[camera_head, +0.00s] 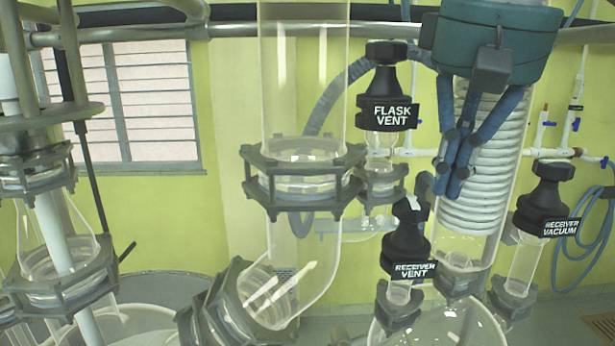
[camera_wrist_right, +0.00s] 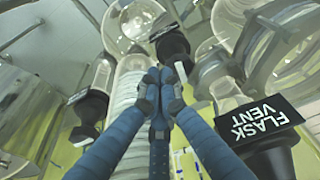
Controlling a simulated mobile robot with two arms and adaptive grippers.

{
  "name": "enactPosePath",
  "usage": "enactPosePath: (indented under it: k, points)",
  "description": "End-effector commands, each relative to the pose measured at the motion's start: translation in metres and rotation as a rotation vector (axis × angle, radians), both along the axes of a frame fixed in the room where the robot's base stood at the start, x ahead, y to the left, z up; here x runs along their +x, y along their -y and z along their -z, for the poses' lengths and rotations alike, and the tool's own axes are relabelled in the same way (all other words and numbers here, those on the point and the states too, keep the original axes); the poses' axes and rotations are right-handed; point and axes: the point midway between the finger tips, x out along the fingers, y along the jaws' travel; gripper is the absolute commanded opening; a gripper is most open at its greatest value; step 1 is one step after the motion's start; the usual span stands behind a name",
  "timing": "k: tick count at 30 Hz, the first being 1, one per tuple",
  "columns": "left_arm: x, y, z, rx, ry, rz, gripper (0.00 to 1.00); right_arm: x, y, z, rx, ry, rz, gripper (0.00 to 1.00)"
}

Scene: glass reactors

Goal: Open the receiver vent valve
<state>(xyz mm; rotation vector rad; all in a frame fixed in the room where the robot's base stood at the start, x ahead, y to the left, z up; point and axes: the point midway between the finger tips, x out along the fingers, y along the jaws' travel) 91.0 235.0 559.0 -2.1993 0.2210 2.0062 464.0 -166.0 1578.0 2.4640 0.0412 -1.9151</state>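The receiver vent valve has a black knob (camera_head: 407,238) with a white-lettered "RECEIVER VENT" label, upright on a glass neck in the lower right of the head view. A small white mark shows on its top. A black knob (camera_wrist_right: 172,46) just beyond my fingertips in the right wrist view looks like the same valve. My right gripper (camera_head: 454,168) has blue fingers pointing down, up and right of the knob in the head view. Its fingertips (camera_wrist_right: 160,84) are together, with nothing seen between them. I cannot tell whether they touch the knob. My left gripper is not in view.
The flask vent valve (camera_head: 388,100) stands up and left of my right gripper, and its label (camera_wrist_right: 262,118) is close in the wrist view. The receiver vacuum valve (camera_head: 545,205) is to the right. A coiled glass condenser (camera_head: 485,190) stands behind my fingers. Glass column (camera_head: 303,75) is left.

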Motion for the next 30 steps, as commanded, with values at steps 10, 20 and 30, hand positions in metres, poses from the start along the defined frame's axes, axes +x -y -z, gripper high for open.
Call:
enactPosePath:
  k: [10, 20, 30]
  points:
    - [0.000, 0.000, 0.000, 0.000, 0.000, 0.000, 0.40, 0.000, 0.000, -0.025, 0.000, 0.000, -0.001, 0.00]
    - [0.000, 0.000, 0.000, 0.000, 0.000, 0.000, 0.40, 0.001, -0.019, -0.029, -0.003, 0.001, -0.003, 0.00]
    - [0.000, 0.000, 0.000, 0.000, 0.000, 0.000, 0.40, 0.001, -0.040, -0.020, 0.000, -0.005, -0.004, 0.00]
